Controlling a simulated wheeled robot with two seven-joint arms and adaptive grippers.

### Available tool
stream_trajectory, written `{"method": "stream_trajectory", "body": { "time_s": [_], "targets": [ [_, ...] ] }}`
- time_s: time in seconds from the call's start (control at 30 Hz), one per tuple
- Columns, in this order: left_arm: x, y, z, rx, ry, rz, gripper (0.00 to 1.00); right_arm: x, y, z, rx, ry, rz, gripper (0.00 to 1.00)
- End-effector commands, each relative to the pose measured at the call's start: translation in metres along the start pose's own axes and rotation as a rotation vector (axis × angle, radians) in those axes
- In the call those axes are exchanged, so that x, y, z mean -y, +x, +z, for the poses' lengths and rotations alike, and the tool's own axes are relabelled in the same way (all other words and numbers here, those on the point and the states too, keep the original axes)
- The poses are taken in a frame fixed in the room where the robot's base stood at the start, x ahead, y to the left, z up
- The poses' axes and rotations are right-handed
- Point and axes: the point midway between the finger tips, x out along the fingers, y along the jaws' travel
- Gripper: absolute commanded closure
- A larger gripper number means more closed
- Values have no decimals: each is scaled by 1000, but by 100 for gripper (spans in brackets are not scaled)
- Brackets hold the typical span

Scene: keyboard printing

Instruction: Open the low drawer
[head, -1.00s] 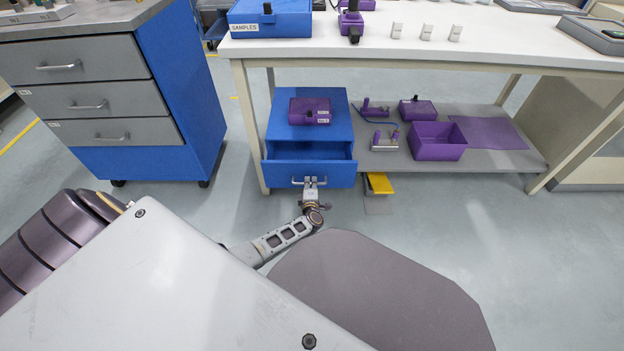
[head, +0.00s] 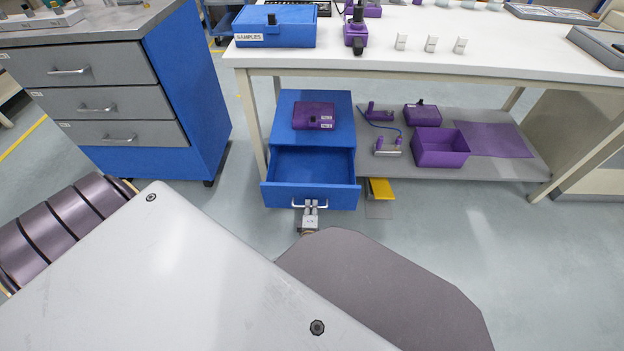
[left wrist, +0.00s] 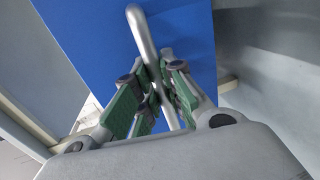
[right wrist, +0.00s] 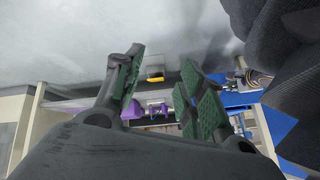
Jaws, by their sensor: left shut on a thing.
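The low blue drawer (head: 310,197) is pulled out of the blue cabinet (head: 284,132) under the white table, and its empty inside shows in the head view. My left gripper (head: 311,207) is shut on the silver bar handle (head: 297,203) on the drawer's front. In the left wrist view the green-padded fingers (left wrist: 153,98) close around the handle (left wrist: 146,45), with the blue drawer front (left wrist: 185,45) behind it. My right gripper (right wrist: 160,95) shows only in its own wrist view, with its fingers apart and nothing between them.
A purple box (head: 314,116) sits on the cabinet top. Right of it, a grey low shelf (head: 400,174) carries a purple bin (head: 441,148) and other purple items. A yellow pedal (head: 381,188) is on the floor right of the drawer. A grey-and-blue cabinet (head: 205,110) stands at left.

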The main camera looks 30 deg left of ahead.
Motion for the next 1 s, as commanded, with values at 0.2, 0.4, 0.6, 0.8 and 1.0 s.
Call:
{"method": "stream_trajectory", "body": {
  "time_s": [0.2, 0.4, 0.6, 0.8, 1.0],
  "targets": [
    [10, -33, 1, 4, 1, -10, 100, 3, -12, -5, 31, -7, 10, 60],
    [11, -41, 1, 5, 0, -8, 100, 4, -19, -16, 25, -16, 12, 60],
    [11, -40, 1, 4, 0, -7, 100, 2, -17, -12, 31, -20, 14, 60],
    [10, -39, 1, 3, 0, -4, 68, 0, -17, -11, 33, -28, 16, 60],
    [8, -38, 0, 1, 0, -1, 66, 0, -17, -11, 32, -29, 16, 60]
  ]
}}
